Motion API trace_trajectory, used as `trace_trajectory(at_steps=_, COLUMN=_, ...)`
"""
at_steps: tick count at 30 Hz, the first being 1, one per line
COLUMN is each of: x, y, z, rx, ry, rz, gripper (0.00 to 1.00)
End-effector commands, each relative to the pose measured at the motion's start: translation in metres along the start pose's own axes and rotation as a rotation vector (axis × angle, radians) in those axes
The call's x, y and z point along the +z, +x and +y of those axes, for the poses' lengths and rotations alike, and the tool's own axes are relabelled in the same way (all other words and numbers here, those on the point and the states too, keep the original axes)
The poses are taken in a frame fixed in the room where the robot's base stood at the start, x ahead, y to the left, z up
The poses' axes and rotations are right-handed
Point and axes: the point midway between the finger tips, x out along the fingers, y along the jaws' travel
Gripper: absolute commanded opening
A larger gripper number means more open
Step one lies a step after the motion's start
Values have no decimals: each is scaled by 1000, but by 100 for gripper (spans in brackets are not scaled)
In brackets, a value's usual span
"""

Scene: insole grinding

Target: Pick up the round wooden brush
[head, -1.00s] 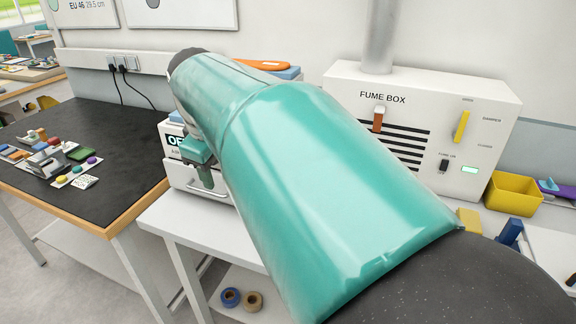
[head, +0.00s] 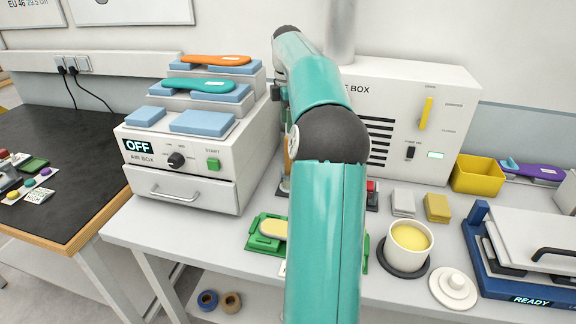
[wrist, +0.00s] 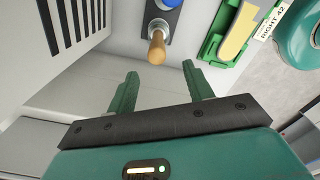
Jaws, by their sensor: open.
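My gripper (wrist: 160,78) is open and empty in the wrist view, its two green fingers apart. Beyond the fingertips, roughly in line with the gap between them, a rounded wooden handle (wrist: 157,48) stands out from a metal collar on a dark base. No bristles show, so I cannot tell whether it is the round wooden brush. A wooden upright (head: 290,150) beside my arm in the head view may be the same piece. No other clear candidate for the brush shows. My gripper is hidden behind my arm in the head view.
The fume box (head: 455,110) stands behind my arm and the air box (head: 190,195) is to the left. A green tray (wrist: 213,45) with a yellow insole lies near the handle. A cup (head: 410,240), lid (head: 452,288) and blue press (head: 500,285) stand at right.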

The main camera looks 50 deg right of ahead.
Motion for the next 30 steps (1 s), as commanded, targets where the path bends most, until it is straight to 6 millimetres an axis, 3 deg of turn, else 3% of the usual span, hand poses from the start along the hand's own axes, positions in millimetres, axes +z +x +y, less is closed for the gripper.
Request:
trace_trajectory(at_steps=6, x=0, y=43, z=1, rx=-4, ry=3, rz=0, gripper=51)
trace_trajectory(at_steps=14, x=0, y=66, z=3, rx=-1, ry=2, rz=0, gripper=51)
trace_trajectory(at_steps=21, x=2, y=101, z=5, rx=-2, ry=2, rz=0, gripper=51)
trace_trajectory(at_steps=30, x=2, y=112, z=6, rx=1, ry=3, rz=-1, gripper=51)
